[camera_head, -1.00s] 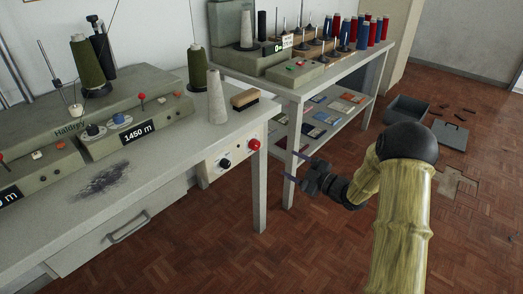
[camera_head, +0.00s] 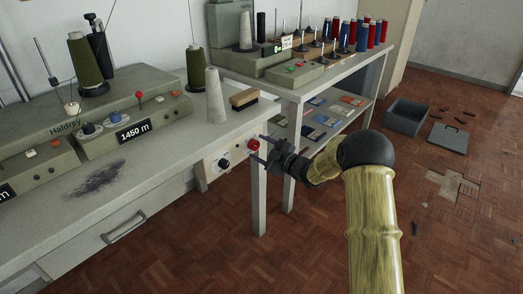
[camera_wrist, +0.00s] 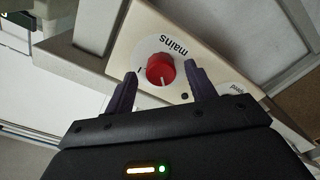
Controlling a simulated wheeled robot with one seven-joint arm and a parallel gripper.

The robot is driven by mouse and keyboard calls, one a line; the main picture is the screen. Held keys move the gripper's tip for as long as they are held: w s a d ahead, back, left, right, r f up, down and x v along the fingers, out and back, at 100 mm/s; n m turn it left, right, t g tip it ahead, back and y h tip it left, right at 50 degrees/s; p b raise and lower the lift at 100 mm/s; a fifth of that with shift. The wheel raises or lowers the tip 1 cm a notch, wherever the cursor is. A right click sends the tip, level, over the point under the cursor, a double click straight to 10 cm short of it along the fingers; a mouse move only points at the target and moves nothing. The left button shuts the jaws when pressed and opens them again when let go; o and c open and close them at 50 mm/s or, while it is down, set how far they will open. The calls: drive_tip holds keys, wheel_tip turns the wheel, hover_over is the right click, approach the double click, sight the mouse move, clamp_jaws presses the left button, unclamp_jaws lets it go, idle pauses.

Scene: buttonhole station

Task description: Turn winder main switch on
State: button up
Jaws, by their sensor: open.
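The main switch is a red round knob (camera_head: 253,145) on a cream panel (camera_head: 214,168) under the right end of the winder table. In the wrist view the red knob (camera_wrist: 161,70) sits under the printed word "mains", with a pale pointer line on its face. My gripper (camera_head: 262,148) is in front of the panel, pointing at the knob. In the wrist view its two dark fingers (camera_wrist: 154,92) are open, one on each side of the knob's lower part. I cannot tell whether they touch it. A black knob (camera_head: 224,163) is left of the red one.
The winder (camera_head: 135,118) with its "1450 m" display stands on the table. A grey cone (camera_head: 216,96) and a brush (camera_head: 244,98) are near the table's right end. A table leg (camera_head: 259,200) is below the panel. A second table (camera_head: 330,75) stands behind, close to my arm.

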drive_tip(key=shift+a, duration=0.15)
drive_tip(key=shift+c, duration=0.5)
drive_tip(key=c, duration=0.9)
drive_tip(key=shift+s, duration=0.1)
drive_tip(key=shift+m+p, duration=0.3)
drive_tip(key=shift+p, duration=0.15)
drive_tip(key=m+p, duration=0.3)
drive_tip(key=shift+r, duration=0.15)
drive_tip(key=m+p, duration=0.3)
drive_tip(key=m, duration=0.1)
drive_tip(key=shift+m+p, duration=0.4)
drive_tip(key=m+p, duration=0.1)
drive_tip(key=m, duration=0.1)
drive_tip(key=m+p, duration=0.1)
drive_tip(key=m, duration=0.1)
drive_tip(key=shift+f+m, duration=0.2)
drive_tip(key=shift+m, duration=0.2)
drive_tip(key=m+p, duration=0.2)
drive_tip(key=m, duration=0.3)
drive_tip(key=shift+f, duration=0.1)
